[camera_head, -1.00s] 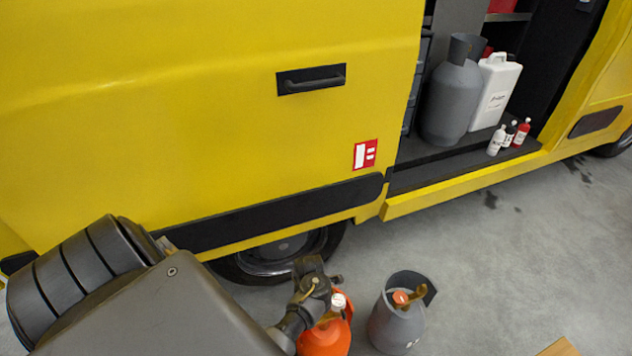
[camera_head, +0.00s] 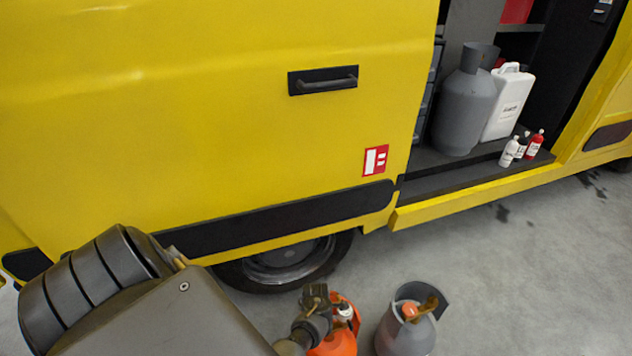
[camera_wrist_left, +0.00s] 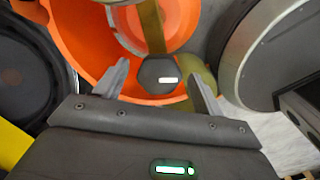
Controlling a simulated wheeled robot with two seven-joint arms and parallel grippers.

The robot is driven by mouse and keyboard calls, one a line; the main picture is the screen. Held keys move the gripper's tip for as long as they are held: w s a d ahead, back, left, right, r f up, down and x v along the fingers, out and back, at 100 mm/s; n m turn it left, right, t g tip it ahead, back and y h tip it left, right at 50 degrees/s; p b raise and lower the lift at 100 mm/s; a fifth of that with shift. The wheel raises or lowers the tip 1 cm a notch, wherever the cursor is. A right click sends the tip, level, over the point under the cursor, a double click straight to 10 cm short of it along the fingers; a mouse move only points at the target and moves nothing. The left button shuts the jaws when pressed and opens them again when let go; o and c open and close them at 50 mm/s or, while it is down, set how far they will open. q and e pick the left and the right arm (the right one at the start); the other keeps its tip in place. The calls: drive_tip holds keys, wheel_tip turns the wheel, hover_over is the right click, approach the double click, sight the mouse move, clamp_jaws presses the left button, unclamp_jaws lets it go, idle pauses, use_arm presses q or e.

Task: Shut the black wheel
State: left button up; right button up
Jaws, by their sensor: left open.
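An orange gas cylinder (camera_head: 337,344) stands on the floor by the van, partly hidden by my left arm. In the left wrist view its orange collar (camera_wrist_left: 85,45) curves around a brass valve (camera_wrist_left: 151,28). A black wheel (camera_wrist_left: 158,76) with a small white mark sits at the valve, in the gap between my left fingers. My left gripper (camera_wrist_left: 160,70) is open, its fingertips on either side of the wheel; I cannot tell whether they touch it. In the head view the gripper (camera_head: 316,300) is at the cylinder's top and the wheel is hidden. My right gripper is not in view.
A grey cylinder (camera_head: 402,333) with an orange wheel (camera_head: 411,310) stands close on the right. The yellow van (camera_head: 220,120) and its tyre (camera_head: 285,268) are behind. Its open bay holds a large grey cylinder (camera_head: 463,110), a white canister (camera_head: 507,105) and small bottles. Floor at right is clear.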

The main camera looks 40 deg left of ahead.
use_arm(q)
drive_tip(key=c, duration=1)
drive_tip(key=shift+o, duration=0.2)
